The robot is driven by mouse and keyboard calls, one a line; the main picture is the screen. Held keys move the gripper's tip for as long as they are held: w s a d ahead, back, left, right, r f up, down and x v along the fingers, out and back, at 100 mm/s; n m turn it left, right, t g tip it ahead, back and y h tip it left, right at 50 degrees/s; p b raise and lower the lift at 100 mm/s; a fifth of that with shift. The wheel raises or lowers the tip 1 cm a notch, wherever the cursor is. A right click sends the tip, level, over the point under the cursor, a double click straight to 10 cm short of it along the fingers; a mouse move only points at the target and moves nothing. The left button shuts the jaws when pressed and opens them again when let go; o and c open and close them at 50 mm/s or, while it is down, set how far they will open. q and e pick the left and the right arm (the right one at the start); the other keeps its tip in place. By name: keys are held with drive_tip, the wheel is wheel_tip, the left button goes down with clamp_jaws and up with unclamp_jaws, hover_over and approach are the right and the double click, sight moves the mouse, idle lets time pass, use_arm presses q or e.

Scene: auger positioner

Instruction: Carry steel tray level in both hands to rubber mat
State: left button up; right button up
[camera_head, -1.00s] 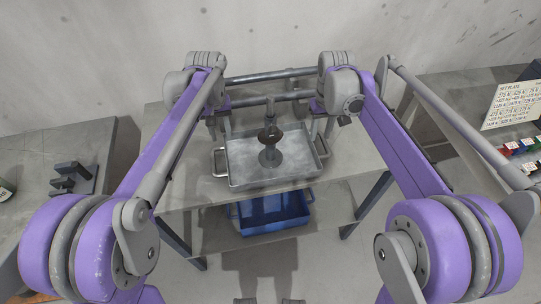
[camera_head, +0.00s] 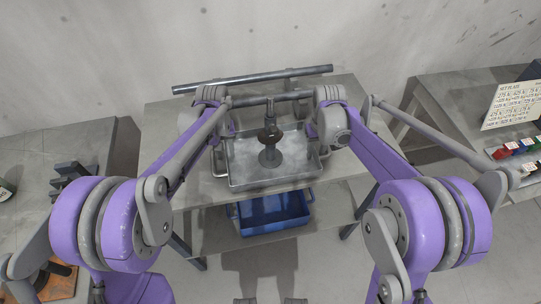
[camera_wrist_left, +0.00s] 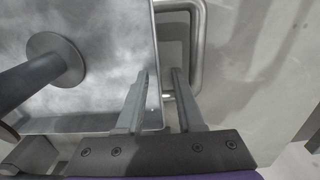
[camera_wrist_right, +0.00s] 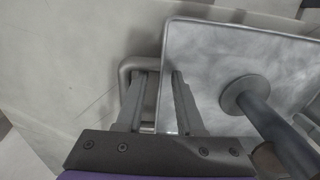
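The steel tray (camera_head: 240,178) is a shallow grey pan on the workbench, with a handle loop at each side. A dark upright post with a round flange (camera_head: 269,157) stands over its middle. My left gripper (camera_wrist_left: 160,72) is open over one side wall. One finger is inside the tray and the other is in the gap of the handle (camera_wrist_left: 196,45). My right gripper (camera_wrist_right: 158,72) is open over the opposite wall in the same way, by the other handle (camera_wrist_right: 124,75). I cannot make out a rubber mat.
The workbench (camera_head: 170,150) carries a long metal bar (camera_head: 250,79) behind the tray. A blue bin (camera_head: 270,213) sits on the shelf below. Side tables stand left (camera_head: 40,150) and right (camera_head: 450,105), with small coloured blocks (camera_head: 515,148) and a printed sheet (camera_head: 512,103) at right.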

use_arm(q)
clamp_jaws()
use_arm(e)
clamp_jaws()
idle(0.9)
